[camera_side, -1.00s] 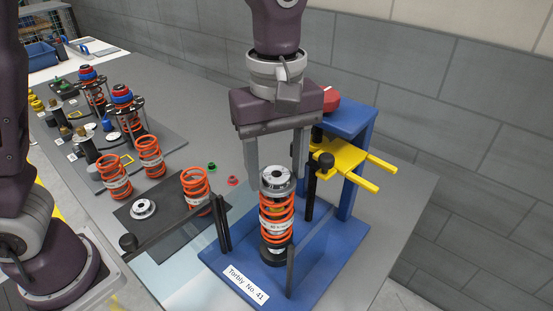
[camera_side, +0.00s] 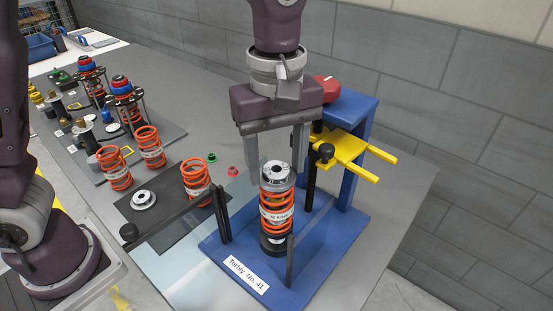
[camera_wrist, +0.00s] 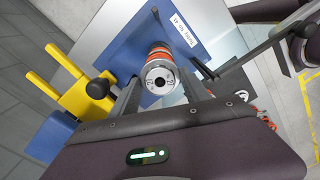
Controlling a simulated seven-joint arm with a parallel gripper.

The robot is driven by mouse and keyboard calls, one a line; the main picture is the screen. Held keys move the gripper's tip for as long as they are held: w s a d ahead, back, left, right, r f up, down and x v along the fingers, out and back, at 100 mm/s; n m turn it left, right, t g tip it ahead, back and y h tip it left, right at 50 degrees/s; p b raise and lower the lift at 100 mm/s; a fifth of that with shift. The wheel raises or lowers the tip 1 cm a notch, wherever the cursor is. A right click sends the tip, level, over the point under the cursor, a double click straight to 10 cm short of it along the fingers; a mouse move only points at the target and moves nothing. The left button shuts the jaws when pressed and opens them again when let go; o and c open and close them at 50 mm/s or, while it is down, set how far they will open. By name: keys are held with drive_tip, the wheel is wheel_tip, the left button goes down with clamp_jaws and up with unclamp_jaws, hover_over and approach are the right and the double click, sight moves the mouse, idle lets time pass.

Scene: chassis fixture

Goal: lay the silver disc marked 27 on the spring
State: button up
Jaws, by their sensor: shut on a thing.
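The silver disc (camera_side: 277,173) is a round metal piece with a dark centre hole, level at the top of the orange spring (camera_side: 277,208). The spring stands upright on the blue fixture base (camera_side: 325,262). My gripper (camera_side: 276,168) is shut on the disc, one finger on each side. In the wrist view the disc (camera_wrist: 160,77) lies between my fingers, with small markings on its face that look like 27. The spring (camera_wrist: 158,51) shows behind it. I cannot tell whether the disc's underside bears fully on the spring.
A yellow fork (camera_side: 345,148) with black knobs and a blue upright (camera_side: 351,190) stand close on the right. Black posts and a clear panel flank the spring. Left are a dark mat (camera_side: 165,228), another silver disc (camera_side: 144,199) and several orange springs.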

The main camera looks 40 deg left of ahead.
drive_tip(key=shift+f, duration=0.15)
drive_tip(key=o, duration=1.6)
drive_tip(key=shift+c, duration=0.2)
drive_tip(key=shift+r, duration=3.55)
drive_tip(key=s+a+r+m+t, duration=0.3)
drive_tip(key=s+a+m, duration=0.4)
drive_tip(key=s+a, duration=0.3)
drive_tip(key=s+a+f+m+t, duration=0.2)
drive_tip(key=s+a+f+m, duration=0.3)
drive_tip(key=s, duration=0.1)
drive_tip(key=shift+s+a+t, duration=0.15)
drive_tip(key=shift+a+t, duration=0.05)
drive_tip(key=shift+t, duration=0.1)
